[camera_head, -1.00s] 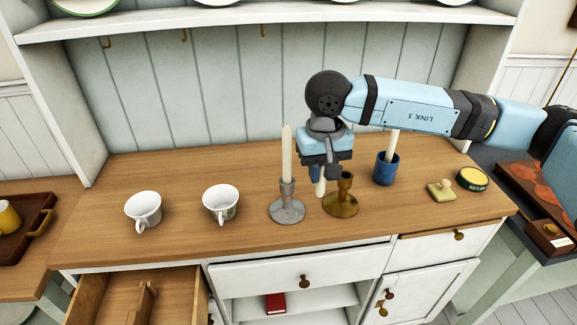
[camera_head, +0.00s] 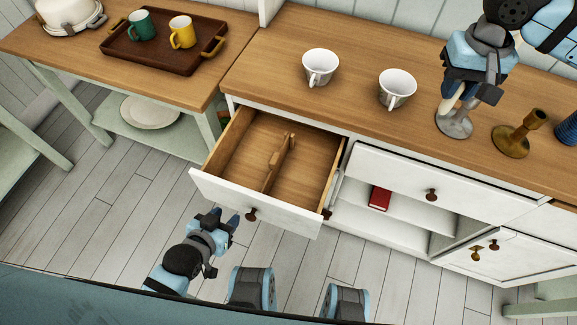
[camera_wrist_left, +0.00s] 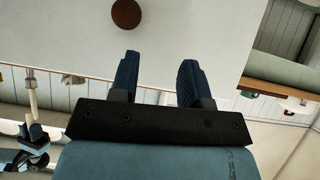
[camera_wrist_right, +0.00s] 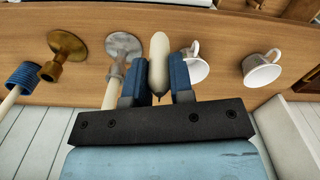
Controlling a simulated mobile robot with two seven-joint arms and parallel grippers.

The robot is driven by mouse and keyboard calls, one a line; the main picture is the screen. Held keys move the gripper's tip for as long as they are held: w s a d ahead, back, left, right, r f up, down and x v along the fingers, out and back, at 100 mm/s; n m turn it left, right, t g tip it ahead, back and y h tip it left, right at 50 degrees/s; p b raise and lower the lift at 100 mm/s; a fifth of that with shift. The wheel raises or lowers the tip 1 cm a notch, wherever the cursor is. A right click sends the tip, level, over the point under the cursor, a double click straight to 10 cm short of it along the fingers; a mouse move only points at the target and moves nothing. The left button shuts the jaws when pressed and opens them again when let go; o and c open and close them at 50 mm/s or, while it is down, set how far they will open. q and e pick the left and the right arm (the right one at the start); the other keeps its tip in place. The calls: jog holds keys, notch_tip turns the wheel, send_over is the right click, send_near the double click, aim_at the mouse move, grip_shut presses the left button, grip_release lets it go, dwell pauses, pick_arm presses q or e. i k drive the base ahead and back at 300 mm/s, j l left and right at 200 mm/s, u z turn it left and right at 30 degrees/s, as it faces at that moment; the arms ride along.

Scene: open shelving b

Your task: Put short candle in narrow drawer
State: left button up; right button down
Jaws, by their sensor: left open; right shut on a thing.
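My right gripper (camera_head: 456,92) is shut on a short pale candle (camera_wrist_right: 158,62), held upright between its fingers in the right wrist view. In the head view it is by the grey candlestick (camera_head: 455,124) at the right of the counter, partly covering that candlestick and its tall candle (camera_wrist_right: 112,92). The narrow drawer (camera_head: 228,195) is pulled open at the cabinet's left, with a wooden divider (camera_head: 277,165) inside and bare floor on both sides. My left gripper (camera_head: 228,220) is open and empty in front of the drawer, near its knob (camera_head: 251,214), which also shows in the left wrist view (camera_wrist_left: 126,13).
Two white cups (camera_head: 320,66) (camera_head: 397,88) stand on the counter (camera_head: 275,50) between the candlestick and the drawer side. A side table bears a brown tray (camera_head: 160,58) with mugs.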

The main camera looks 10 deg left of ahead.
aim_at(255, 166)
jog(key=i+j, duration=0.1)
jog(key=j, duration=1.4)
jog(key=i+u, duration=0.05)
